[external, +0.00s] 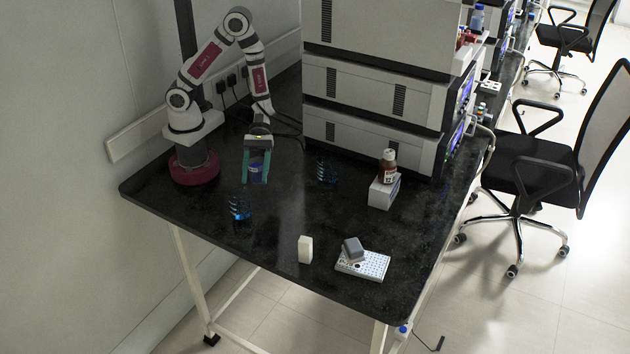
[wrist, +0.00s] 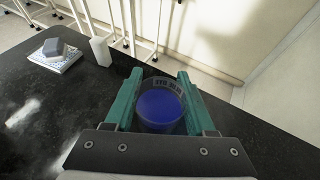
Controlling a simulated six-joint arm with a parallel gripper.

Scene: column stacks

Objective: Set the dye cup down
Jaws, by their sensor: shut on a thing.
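The dye cup (wrist: 160,106) is a clear cup with blue dye and a dark label band, seen from above in the wrist view. In the external view the dye cup (external: 256,172) shows between the teal fingers of my gripper (external: 257,168). My gripper also shows in the wrist view (wrist: 160,92), shut on the cup with one finger on each side. The cup looks upright, at or just above the black bench; I cannot tell whether it touches.
Blue-black racks stand at front (external: 239,208) and behind (external: 327,171). A white block (external: 305,249), a perforated white plate (external: 364,265) with a grey block (external: 353,249), and a brown bottle (external: 388,166) on a white box (external: 384,192) are farther right. Stacked instruments (external: 375,90) fill the back.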

